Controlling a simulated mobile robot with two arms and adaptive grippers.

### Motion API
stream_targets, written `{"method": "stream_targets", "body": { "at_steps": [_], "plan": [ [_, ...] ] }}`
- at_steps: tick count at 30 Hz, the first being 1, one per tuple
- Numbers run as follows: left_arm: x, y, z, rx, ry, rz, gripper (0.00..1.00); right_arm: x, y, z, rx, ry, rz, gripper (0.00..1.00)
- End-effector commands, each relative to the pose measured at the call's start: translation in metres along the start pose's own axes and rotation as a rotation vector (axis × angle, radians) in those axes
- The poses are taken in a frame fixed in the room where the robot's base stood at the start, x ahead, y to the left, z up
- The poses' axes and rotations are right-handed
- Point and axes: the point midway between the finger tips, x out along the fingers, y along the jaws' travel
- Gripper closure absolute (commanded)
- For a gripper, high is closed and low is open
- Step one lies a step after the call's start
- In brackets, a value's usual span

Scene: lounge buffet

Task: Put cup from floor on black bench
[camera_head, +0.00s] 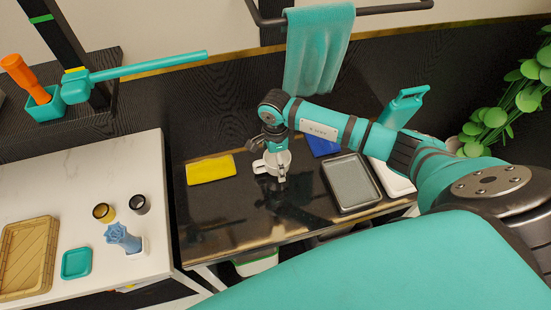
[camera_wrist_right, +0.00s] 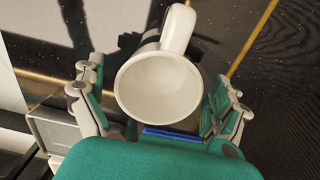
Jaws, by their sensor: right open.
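The white cup (camera_head: 260,166) is at the black bench's glossy top (camera_head: 218,222), towards the back middle, and appears to stand upright on it. My right gripper (camera_head: 272,158) is over the cup from above and hides part of it. In the right wrist view, the cup (camera_wrist_right: 160,86) shows its empty round mouth, with its handle towards the top. The fingers of my right gripper (camera_wrist_right: 158,102) are spread on both sides of the cup, with gaps between them and its wall. My left gripper is not in view.
On the bench, a yellow cloth (camera_head: 211,169) lies left of the cup. A grey tray (camera_head: 351,184) and a blue item (camera_head: 322,145) lie right. A teal towel (camera_head: 316,50) hangs behind. A white marble table (camera_head: 120,165) with small items stands left. The bench's front left is clear.

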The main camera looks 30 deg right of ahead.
Motion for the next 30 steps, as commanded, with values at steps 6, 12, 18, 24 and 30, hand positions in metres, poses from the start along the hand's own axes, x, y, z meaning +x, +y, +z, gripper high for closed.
{"method": "stream_targets", "body": {
  "at_steps": [6, 12, 18, 24, 30],
  "plan": [
    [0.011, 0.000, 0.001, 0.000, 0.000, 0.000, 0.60, -0.041, -0.003, 0.000, -0.001, -0.001, -0.009, 0.00],
    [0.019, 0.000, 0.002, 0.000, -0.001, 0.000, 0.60, -0.083, -0.002, 0.000, -0.001, -0.002, -0.007, 0.00],
    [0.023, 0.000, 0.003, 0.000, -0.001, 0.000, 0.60, -0.110, -0.001, 0.000, 0.000, -0.001, -0.005, 0.00],
    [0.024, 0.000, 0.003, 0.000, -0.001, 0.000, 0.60, -0.118, -0.001, 0.000, 0.000, 0.000, -0.002, 0.00],
    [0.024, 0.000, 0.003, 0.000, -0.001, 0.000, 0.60, -0.117, 0.000, 0.000, 0.000, 0.000, -0.002, 0.00]
  ]
}}
